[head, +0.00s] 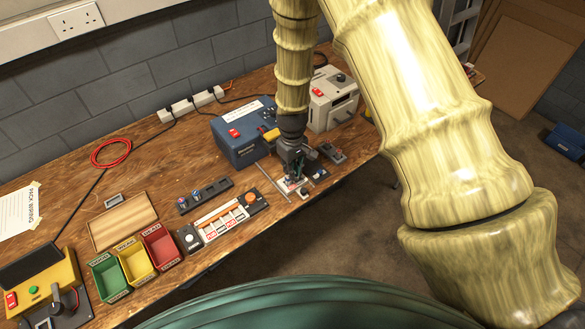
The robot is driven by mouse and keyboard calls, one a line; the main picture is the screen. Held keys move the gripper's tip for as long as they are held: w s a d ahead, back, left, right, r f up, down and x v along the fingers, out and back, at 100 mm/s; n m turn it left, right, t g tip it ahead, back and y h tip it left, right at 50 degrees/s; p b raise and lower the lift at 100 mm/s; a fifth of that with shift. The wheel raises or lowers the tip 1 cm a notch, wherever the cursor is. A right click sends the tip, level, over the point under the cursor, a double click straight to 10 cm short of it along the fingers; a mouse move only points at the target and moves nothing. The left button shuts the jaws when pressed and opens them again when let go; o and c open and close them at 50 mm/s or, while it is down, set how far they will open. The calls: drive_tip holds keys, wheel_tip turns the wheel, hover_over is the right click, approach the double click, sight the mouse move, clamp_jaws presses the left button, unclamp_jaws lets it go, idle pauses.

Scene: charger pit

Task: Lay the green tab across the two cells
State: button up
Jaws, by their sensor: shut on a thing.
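My gripper (292,176) points down over a small fixture (287,187) near the front edge of the bench, left of the grey box. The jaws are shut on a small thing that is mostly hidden. A hint of green shows at the fingertips, so it looks like the green tab, but it is too small to be sure. The fixture has pale and reddish parts between thin metal rails. The two cells cannot be made out under my gripper. I cannot tell whether the held piece touches anything below.
A blue box (243,137) and a grey box (333,100) stand behind my gripper. A labelled panel (222,217) and a dark strip (205,195) lie to its left. Green (110,276), yellow (137,262) and red (161,246) bins stand farther left. The bench's front edge is close.

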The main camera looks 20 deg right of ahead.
drive_tip(key=shift+f, duration=0.3)
idle(0.5)
drive_tip(key=o, duration=0.8)
drive_tip(key=shift+r, duration=0.1)
drive_tip(key=shift+r+p, duration=2.2)
drive_tip(key=shift+r, duration=1.25)
drive_tip(key=shift+s+f, duration=0.1)
drive_tip(key=shift+f, duration=0.05)
